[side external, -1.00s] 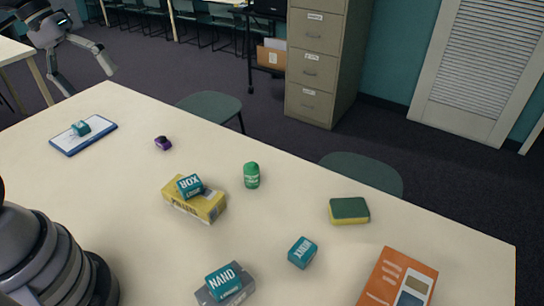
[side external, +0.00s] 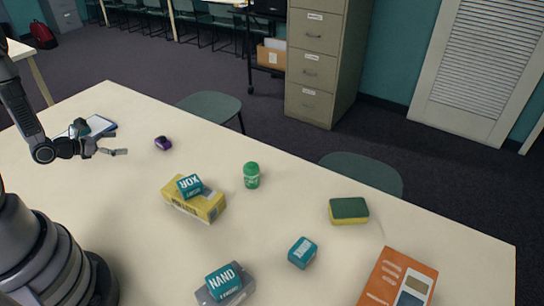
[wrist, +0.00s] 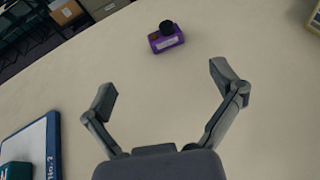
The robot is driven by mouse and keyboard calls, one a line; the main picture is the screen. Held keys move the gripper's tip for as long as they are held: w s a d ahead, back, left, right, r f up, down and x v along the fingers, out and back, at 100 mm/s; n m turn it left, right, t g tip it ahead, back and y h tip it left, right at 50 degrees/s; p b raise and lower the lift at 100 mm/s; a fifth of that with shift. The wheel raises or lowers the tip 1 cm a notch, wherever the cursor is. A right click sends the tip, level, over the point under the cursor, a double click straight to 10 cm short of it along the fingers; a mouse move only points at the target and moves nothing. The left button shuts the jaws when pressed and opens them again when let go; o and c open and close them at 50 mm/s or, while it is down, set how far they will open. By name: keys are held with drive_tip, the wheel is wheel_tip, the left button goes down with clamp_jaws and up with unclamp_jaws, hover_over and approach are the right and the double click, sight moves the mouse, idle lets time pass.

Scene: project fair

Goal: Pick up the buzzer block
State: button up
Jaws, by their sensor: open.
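The buzzer block is a small purple block (side external: 163,143) with a round black top and a pale label. It stands on the cream table, right of my gripper (side external: 116,146) in the side view. In the wrist view the buzzer block (wrist: 166,43) lies beyond the fingertips, near the top middle. My gripper (wrist: 163,84) is open there, with bare table between its fingers. It is apart from the block and touches nothing that I can see.
A blue-edged clipboard (wrist: 53,150) lies left of my gripper, with a teal block (wrist: 15,171) on it. A yellow box (side external: 207,206) carrying the XOR block (side external: 190,186), a green bottle (side external: 251,176) and a sponge (side external: 348,210) stand to the right. Table around the buzzer block is clear.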

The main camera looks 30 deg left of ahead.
sight(160, 140)
drive_tip(key=x, duration=0.8)
drive_tip(key=shift+f, duration=0.25)
drive_tip(key=x, duration=0.5)
drive_tip(key=shift+w+d, duration=0.2)
drive_tip(key=shift+d, duration=0.1)
drive_tip(key=shift+c, duration=0.2)
drive_tip(key=c, duration=1.3)
drive_tip(key=shift+o, duration=0.2)
